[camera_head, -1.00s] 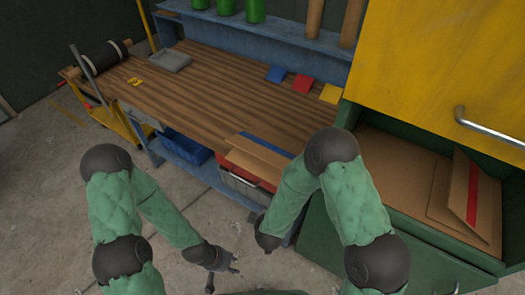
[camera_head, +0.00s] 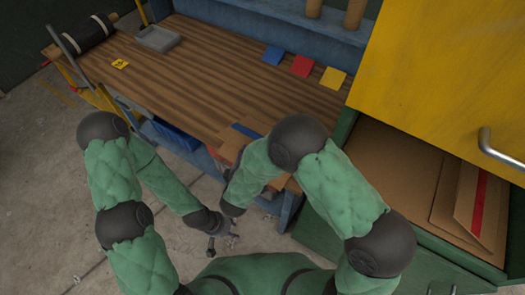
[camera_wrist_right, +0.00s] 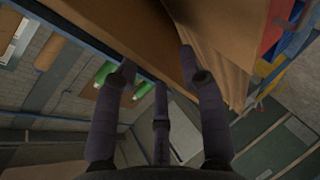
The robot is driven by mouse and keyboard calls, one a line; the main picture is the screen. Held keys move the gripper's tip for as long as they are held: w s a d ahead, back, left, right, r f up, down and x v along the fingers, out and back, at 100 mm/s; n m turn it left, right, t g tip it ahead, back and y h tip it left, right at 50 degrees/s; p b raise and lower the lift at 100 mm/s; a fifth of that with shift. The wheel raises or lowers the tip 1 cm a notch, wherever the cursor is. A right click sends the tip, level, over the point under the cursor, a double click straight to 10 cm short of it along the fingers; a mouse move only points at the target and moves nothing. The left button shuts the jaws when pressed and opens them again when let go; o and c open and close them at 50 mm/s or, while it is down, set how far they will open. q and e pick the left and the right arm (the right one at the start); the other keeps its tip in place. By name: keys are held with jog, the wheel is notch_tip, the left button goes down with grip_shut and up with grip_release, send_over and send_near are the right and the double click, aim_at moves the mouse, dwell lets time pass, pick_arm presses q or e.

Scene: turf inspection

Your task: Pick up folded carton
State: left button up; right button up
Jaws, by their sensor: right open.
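A flat folded carton (camera_head: 232,150) with a blue stripe lies at the bench's front edge in the head view, largely covered by my right arm. Brown cardboard (camera_wrist_right: 228,62) also shows close up in the right wrist view. My right gripper (camera_wrist_right: 157,68) is open, its dark fingers close to the cardboard; I cannot tell whether they touch. It is hidden in the head view. My left gripper (camera_head: 222,242) hangs low over the floor in front of the bench, fingers spread and empty. Another folded carton (camera_head: 477,207) with a red stripe leans in the green cabinet at right.
The wooden bench (camera_head: 190,85) holds a grey tray (camera_head: 157,39), a yellow tag (camera_head: 120,64) and blue, red and yellow squares at the back. A blue bin (camera_head: 172,137) sits underneath. A yellow door (camera_head: 440,75) with a metal handle stands right.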

jog(key=b+x, duration=0.1)
jog(key=x, duration=0.3)
jog(key=shift+w+d+f+b, duration=0.2)
jog(key=shift+w+b, duration=0.1)
jog(key=shift+b, duration=0.1)
jog(key=shift+w, duration=0.35)
grip_shut()
